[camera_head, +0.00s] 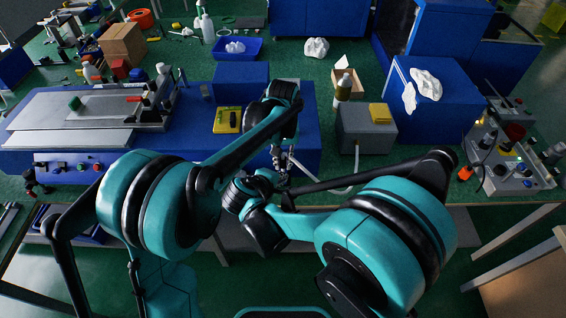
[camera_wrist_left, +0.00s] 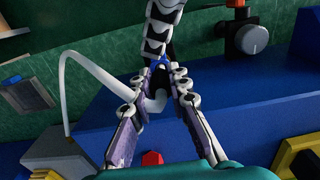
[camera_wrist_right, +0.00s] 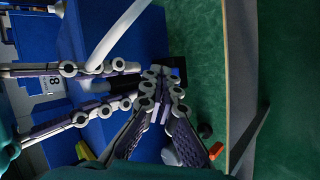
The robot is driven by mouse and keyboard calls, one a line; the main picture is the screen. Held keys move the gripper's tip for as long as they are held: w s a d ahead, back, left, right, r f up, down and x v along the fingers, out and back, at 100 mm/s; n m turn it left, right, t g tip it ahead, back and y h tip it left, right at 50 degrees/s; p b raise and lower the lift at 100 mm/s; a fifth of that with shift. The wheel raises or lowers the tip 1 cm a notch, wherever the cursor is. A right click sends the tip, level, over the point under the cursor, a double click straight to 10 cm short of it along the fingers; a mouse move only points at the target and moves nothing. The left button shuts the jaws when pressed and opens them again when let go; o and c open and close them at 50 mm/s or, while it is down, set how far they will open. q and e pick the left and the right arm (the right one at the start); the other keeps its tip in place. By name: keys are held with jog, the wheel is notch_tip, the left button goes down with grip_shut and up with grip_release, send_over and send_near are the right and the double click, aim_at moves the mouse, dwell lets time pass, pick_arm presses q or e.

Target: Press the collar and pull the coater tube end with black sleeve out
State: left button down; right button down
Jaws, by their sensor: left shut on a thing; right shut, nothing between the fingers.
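The white tube (camera_wrist_left: 84,62) arches out of a grey box and bends down between the fingers of my left gripper (camera_wrist_left: 156,100), which is shut on it. In the right wrist view the white tube (camera_wrist_right: 118,35) runs down to the left gripper's fingers (camera_wrist_right: 138,82). My right gripper (camera_wrist_right: 160,92) is shut and empty close beside them; it also comes in from the top of the left wrist view (camera_wrist_left: 158,68). A small blue part (camera_wrist_left: 160,62) shows at its tips, perhaps the collar. In the head view both grippers meet in front of the blue bench unit.
The grey box (camera_head: 366,135) with a yellow top stands right of the blue unit (camera_head: 307,130). A brown carton (camera_head: 348,82) with a bottle is behind it. A yellow pad (camera_head: 227,120) lies on the unit. The bench's front edge is close below the grippers.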

pick_arm(q)
jog(key=shift+r, duration=1.2)
jog(key=shift+r, duration=0.15)
pick_arm(e)
jog(key=shift+r, duration=1.5)
jog(key=v, duration=0.6)
